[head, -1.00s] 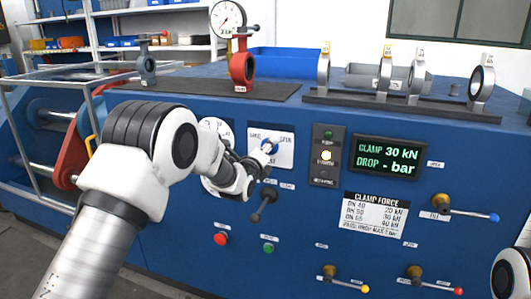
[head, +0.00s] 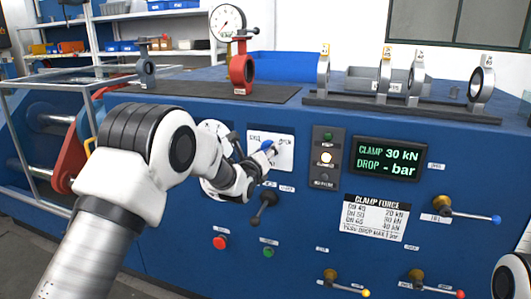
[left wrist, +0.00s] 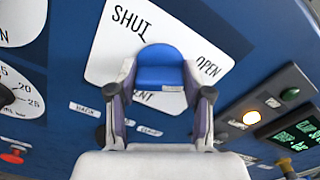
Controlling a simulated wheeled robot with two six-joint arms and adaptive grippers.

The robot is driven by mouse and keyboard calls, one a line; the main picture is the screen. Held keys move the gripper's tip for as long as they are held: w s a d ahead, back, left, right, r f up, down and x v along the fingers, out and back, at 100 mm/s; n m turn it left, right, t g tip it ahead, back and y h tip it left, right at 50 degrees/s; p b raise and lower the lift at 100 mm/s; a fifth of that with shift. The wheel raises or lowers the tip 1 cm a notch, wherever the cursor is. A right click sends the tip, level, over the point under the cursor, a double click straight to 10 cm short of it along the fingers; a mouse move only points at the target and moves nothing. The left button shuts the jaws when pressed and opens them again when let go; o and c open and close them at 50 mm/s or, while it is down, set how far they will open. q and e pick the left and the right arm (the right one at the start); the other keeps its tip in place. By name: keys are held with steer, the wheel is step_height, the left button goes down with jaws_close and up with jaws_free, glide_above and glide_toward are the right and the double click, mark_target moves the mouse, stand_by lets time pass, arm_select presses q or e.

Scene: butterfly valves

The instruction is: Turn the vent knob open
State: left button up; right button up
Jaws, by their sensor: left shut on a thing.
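The vent knob is a blue knob (head: 268,146) on a white plate (head: 283,142) marked SHUT and OPEN, on the blue front panel. My left gripper (head: 264,152) reaches it from the left and partly covers it. In the left wrist view the blue knob (left wrist: 160,72) sits between the two fingers of my left gripper (left wrist: 160,92), shut on its sides. Its rounded end lies between the words SHUT and OPEN, and the plate looks tilted there. My right gripper is out of view.
A black lever (head: 263,207) sticks out just below the knob. A red button (head: 220,242) and a green button (head: 268,251) are lower. Lamps (head: 325,158) and a display (head: 388,160) stand to the right. Several coloured-tip levers project at the lower right.

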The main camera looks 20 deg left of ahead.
arm_select(q)
steer(key=shift+r, duration=0.5)
steer(key=o, duration=1)
steer(key=shift+o, duration=0.8)
steer(key=shift+w+f, duration=0.1)
steer(key=shift+w, duration=0.05)
steer(key=shift+f, duration=0.25)
steer(key=s, duration=1.2)
steer(key=shift+a, duration=0.2)
